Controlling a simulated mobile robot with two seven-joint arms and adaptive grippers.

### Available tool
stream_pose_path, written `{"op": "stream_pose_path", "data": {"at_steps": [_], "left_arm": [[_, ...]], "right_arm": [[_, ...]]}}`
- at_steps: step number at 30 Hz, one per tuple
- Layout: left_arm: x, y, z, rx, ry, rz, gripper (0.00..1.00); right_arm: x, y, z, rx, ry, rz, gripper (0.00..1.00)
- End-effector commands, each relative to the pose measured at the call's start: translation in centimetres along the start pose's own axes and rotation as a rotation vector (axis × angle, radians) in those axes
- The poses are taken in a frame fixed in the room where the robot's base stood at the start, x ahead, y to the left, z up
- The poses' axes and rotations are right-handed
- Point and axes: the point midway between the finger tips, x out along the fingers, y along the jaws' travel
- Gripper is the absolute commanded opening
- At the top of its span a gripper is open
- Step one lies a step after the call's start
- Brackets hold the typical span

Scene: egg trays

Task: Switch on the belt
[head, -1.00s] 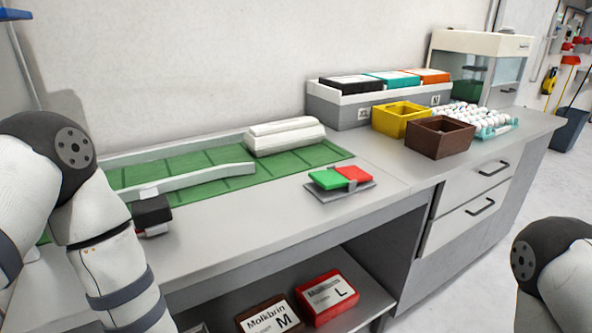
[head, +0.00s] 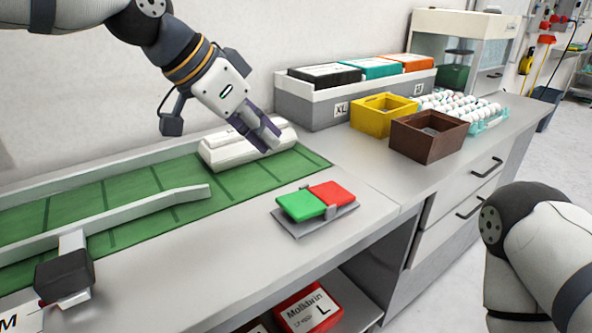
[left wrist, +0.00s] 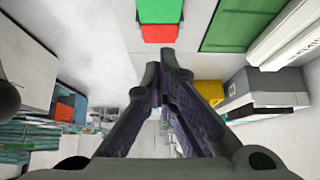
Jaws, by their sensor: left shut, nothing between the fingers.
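The green belt (head: 230,193) runs along the back of the counter, with a white rail across it. A switch box with a green button (head: 301,205) and a red button (head: 333,193) sits on a grey plate (head: 318,221) in front of the belt's right end. My left gripper (head: 268,142) is shut and empty, above the belt's right end, behind and left of the buttons, and apart from them. In the left wrist view its fingertips (left wrist: 160,55) show below the red button (left wrist: 160,33) and green button (left wrist: 160,10). My right gripper is out of view; only my right arm shows.
A white block-like cover (head: 235,150) lies at the belt's end. A yellow bin (head: 372,119) and a brown bin (head: 412,145) stand right of the buttons, near an egg tray (head: 490,125). A black device (head: 64,275) is at the left.

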Motion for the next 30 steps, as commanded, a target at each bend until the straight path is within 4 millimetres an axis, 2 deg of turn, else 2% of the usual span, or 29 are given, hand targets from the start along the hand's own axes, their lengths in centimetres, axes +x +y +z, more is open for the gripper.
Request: {"op": "stream_pose_path", "data": {"at_steps": [11, 14, 25, 30], "left_arm": [[0.4, 0.1, 0.1, -0.001, -0.002, 0.001, 0.00], [1.8, 0.1, 0.2, -0.002, -0.004, 0.004, 0.00], [10.0, 0.1, 0.3, -0.003, -0.006, 0.005, 0.00], [11.7, 0.1, 1.7, -0.001, -0.001, 0.001, 0.00]], "right_arm": [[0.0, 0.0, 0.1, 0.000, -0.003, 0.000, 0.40], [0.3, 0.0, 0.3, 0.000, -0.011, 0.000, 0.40], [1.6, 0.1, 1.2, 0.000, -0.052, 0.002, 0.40], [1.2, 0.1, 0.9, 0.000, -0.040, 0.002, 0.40]]}}
